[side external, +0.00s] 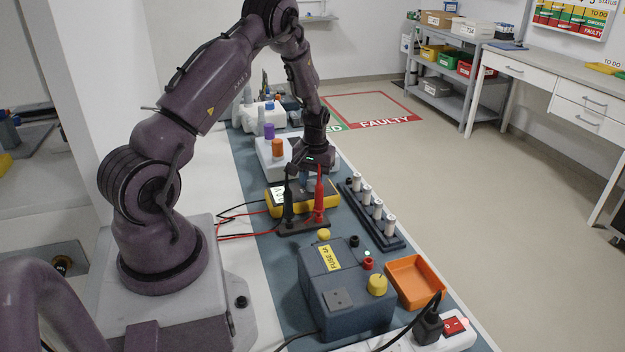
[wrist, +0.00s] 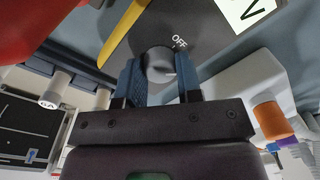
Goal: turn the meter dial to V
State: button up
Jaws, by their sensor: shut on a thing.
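The meter has a yellow case (side external: 274,208) and a dark face (wrist: 205,25). It lies on the blue-grey mat, below my gripper (side external: 304,181). In the wrist view, the round grey dial (wrist: 157,60) sits between the two blue fingers of my gripper (wrist: 160,82), which are shut on it. The word OFF is printed just to the upper right of the dial. A small pale mark shows on the dial's right part; its exact setting is unclear. In the side view, my gripper hides the dial.
A black probe (side external: 288,205) and a red probe (side external: 320,197) stand upright close in front of the meter. A rack of white cylinders (side external: 375,212) is to the right. A blue-grey fuse box (side external: 340,285) and an orange tray (side external: 413,281) are nearer.

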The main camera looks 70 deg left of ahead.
dwell(0.3)
jog(key=o, duration=0.9)
jog(key=shift+o, duration=0.2)
jog(key=shift+r, duration=0.15)
notch_tip(320, 180, up, 13)
jog(key=shift+w+d, duration=0.2)
